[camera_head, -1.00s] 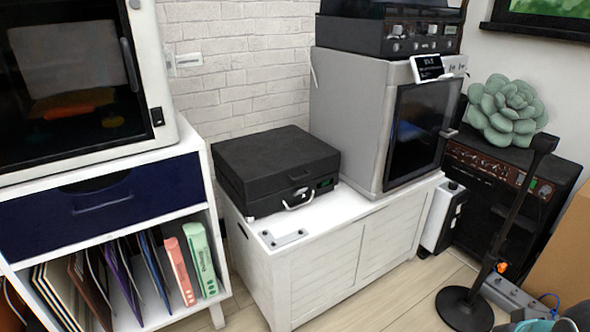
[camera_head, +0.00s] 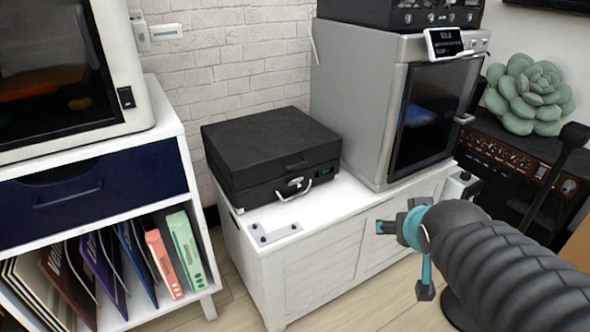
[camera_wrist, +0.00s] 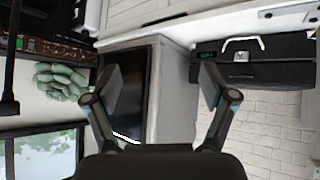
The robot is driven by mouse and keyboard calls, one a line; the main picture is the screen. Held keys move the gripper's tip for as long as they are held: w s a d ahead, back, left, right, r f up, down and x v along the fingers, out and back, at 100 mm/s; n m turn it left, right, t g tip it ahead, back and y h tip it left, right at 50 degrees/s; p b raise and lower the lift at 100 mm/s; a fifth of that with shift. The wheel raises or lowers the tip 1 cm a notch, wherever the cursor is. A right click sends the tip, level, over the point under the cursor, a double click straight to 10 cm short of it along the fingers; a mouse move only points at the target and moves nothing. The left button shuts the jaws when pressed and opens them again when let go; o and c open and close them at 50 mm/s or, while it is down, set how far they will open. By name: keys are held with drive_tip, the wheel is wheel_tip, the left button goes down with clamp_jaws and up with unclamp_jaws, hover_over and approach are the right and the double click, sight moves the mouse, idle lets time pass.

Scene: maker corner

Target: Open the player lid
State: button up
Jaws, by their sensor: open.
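The player (camera_head: 268,157) is a black case with its lid shut, on the white cabinet against the brick wall. A pale handle (camera_head: 294,187) and a small green display (camera_head: 326,172) are on its front. In the wrist view the player (camera_wrist: 258,68) appears upside down at the upper right. My gripper (camera_head: 403,258) is in front of the cabinet, to the right of the player and apart from it. In the wrist view my gripper (camera_wrist: 162,85) has its two fingers spread with nothing between them.
A grey machine with a dark glass door (camera_head: 436,112) stands right of the player. A small grey plate (camera_head: 275,234) lies on the white cabinet (camera_head: 300,265). A shelf unit (camera_head: 163,148) stands left. A succulent (camera_head: 527,95) sits on an amplifier at right.

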drive_tip(key=w+a+f+n+t+y+b, duration=0.1)
drive_tip(key=w+a+t+y, duration=0.1)
drive_tip(key=w, duration=0.4)
drive_tip(key=w+a+f+n+t+y+b, duration=0.1)
drive_tip(key=w+a+n+t+b, duration=0.15)
drive_tip(key=w, duration=0.25)
drive_tip(key=n+y+b, duration=0.1)
drive_tip(key=n+y, duration=0.2)
drive_tip(key=y, duration=0.5)
approach(298, 165)
drive_tip(key=shift+t, duration=0.45)
drive_tip(key=x, duration=0.7)
drive_tip(key=f+x, duration=0.1)
drive_tip(key=x, duration=0.2)
drive_tip(key=shift+w+a+b, duration=0.1)
drive_tip(key=shift+b, duration=0.25)
